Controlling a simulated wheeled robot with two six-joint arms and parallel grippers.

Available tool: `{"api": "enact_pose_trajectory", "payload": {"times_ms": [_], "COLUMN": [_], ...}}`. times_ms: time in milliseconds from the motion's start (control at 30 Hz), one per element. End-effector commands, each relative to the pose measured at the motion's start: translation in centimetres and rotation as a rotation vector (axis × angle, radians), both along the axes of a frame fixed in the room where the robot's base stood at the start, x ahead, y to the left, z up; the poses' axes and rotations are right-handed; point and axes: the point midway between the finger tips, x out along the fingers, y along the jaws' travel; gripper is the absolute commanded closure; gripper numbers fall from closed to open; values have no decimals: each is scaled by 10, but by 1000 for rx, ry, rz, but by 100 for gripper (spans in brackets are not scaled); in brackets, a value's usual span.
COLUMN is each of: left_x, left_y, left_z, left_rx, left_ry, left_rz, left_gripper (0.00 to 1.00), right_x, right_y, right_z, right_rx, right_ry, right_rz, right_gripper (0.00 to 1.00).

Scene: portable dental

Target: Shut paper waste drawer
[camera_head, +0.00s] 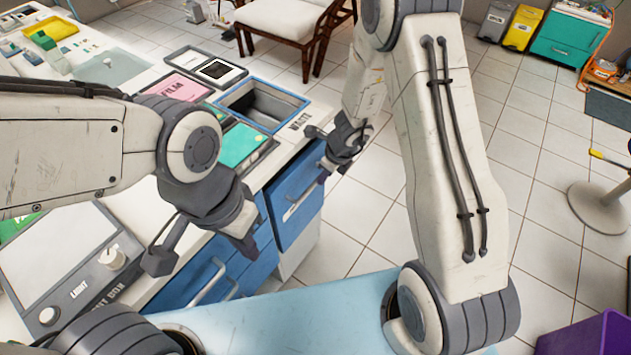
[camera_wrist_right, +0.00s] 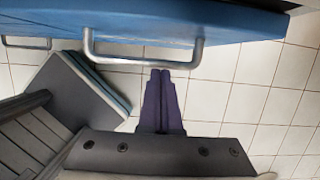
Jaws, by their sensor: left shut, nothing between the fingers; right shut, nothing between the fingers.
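The blue drawer (camera_head: 297,188) with a light metal handle sits in the cabinet below the countertop lettered WASTE. Its front stands further out than the blue fronts to its left, and I cannot tell how far it is open. In the right wrist view, the blue drawer front (camera_wrist_right: 170,22) and its handle (camera_wrist_right: 145,60) cross the top. My right gripper (camera_head: 323,176) is shut and empty close to the drawer front; its fingertips (camera_wrist_right: 160,72) appear just below the handle, contact unclear. My left gripper (camera_head: 248,252) is shut and empty, in front of the left cabinet fronts.
A blue-rimmed open bin (camera_head: 262,104) is set in the countertop. Blue drawers (camera_head: 215,280) with handles lie to the left, beside a light box (camera_head: 70,262). A pale blue padded surface (camera_head: 290,325) lies in front. Tiled floor (camera_head: 365,225) is clear right of the drawer.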

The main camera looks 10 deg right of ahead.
Motion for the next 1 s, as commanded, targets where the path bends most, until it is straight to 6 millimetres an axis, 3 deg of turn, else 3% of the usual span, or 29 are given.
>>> {"api": "enact_pose_trajectory", "payload": {"times_ms": [500,767,800,1000], "left_x": [0,0,0,0], "left_y": [0,0,0,0], "left_z": [0,-10,6,35], "left_rx": [0,0,1,0], "left_ry": [0,0,1,0], "left_rz": [0,0,0,0], "left_gripper": [100,100,100,100], "right_x": [3,-15,-16,-27], "right_y": [-2,-18,-19,-31], "right_z": [0,7,27,72], "right_rx": [3,-2,-3,-4], "right_ry": [-4,-2,-4,-2], "right_rz": [-5,7,10,6], "right_gripper": [100,100,100,100]}}
